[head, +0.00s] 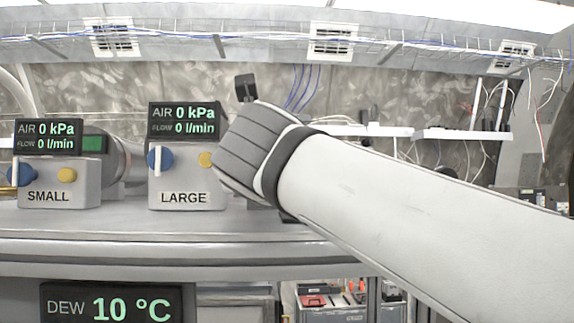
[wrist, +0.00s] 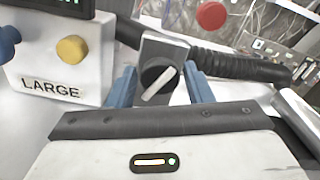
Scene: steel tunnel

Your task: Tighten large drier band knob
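The large drier box (head: 187,190), labelled LARGE, stands on the bench left of centre; its front also shows in the wrist view (wrist: 35,68). Right of it in the wrist view is a round black knob (wrist: 154,73) with a pale bar across its face, set on a grey block. The bar lies tilted. My gripper (wrist: 159,72) has its two blue fingers apart, one on each side of the knob. I cannot tell whether either finger touches it. In the head view my arm and wrist hide the knob and the fingers.
A yellow knob (wrist: 72,49) and a blue knob (head: 160,160) are on the LARGE box. A black ribbed hose (wrist: 240,66) runs right from the block, and a red round part (wrist: 211,15) is above it. The SMALL box (head: 60,185) stands farther left.

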